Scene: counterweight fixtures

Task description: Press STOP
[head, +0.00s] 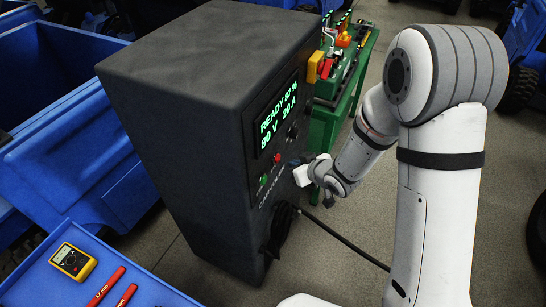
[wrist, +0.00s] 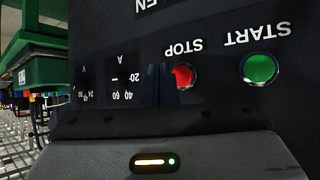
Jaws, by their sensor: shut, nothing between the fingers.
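A tall dark charger cabinet (head: 190,110) stands in the middle of the head view, its lit screen (head: 279,115) reading READY 57 %, 80 V 20 A. Below the screen are the red STOP button (head: 277,158) and the green START button (head: 264,180). In the wrist view, upside down, STOP (wrist: 183,76) is beside START (wrist: 260,68). My gripper (wrist: 160,83) is shut and empty; its dark fingers stand just left of STOP there, overlapping its edge. Contact cannot be told. In the head view my gripper (head: 297,162) is close to the panel, fingertips small and dark.
A knob scale (wrist: 122,85) is left of the fingers in the wrist view. A black cable (head: 340,238) runs from the cabinet across the floor. A green bench (head: 330,125) stands behind. A blue tray (head: 40,285) holds a yellow multimeter (head: 73,261) and red-handled tools (head: 106,287).

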